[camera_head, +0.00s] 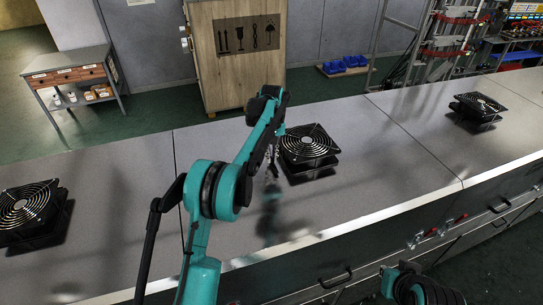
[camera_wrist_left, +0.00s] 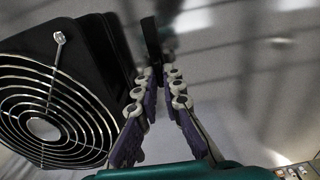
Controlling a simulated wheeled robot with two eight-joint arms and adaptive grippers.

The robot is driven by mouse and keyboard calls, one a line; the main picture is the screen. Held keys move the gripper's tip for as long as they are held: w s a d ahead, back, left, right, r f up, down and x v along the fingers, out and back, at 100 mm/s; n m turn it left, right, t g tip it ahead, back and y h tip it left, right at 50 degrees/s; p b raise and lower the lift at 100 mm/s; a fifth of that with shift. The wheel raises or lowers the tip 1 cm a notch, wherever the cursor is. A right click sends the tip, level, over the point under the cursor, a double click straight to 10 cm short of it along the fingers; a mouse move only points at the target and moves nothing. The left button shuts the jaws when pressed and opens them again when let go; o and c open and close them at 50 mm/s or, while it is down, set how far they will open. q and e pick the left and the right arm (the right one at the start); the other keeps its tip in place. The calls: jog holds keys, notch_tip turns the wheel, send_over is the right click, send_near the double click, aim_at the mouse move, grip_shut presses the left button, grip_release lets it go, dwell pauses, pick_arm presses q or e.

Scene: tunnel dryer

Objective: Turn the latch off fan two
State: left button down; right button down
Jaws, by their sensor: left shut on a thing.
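The middle fan (camera_head: 309,146) is a black fan with a round wire grille, standing on the grey dryer top. It also fills the left side of the left wrist view (camera_wrist_left: 50,110). A slim black upright piece (camera_wrist_left: 150,38), which looks like the latch, stands beside the fan housing. My left gripper (camera_head: 272,168) is at the fan's left side; in the left wrist view its fingertips (camera_wrist_left: 161,76) are shut on the black piece. The arm and fingers partly hide the latch in the head view.
Other fans stand at the left (camera_head: 28,210) and far right (camera_head: 479,106) of the dryer top. A wooden crate (camera_head: 238,55) and a small drawer table (camera_head: 68,75) stand behind.

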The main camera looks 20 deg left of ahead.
pick_arm(q)
jog(key=c, duration=1.7)
grip_release()
notch_tip(320, 180, up, 12)
jog(key=shift+r, duration=0.1)
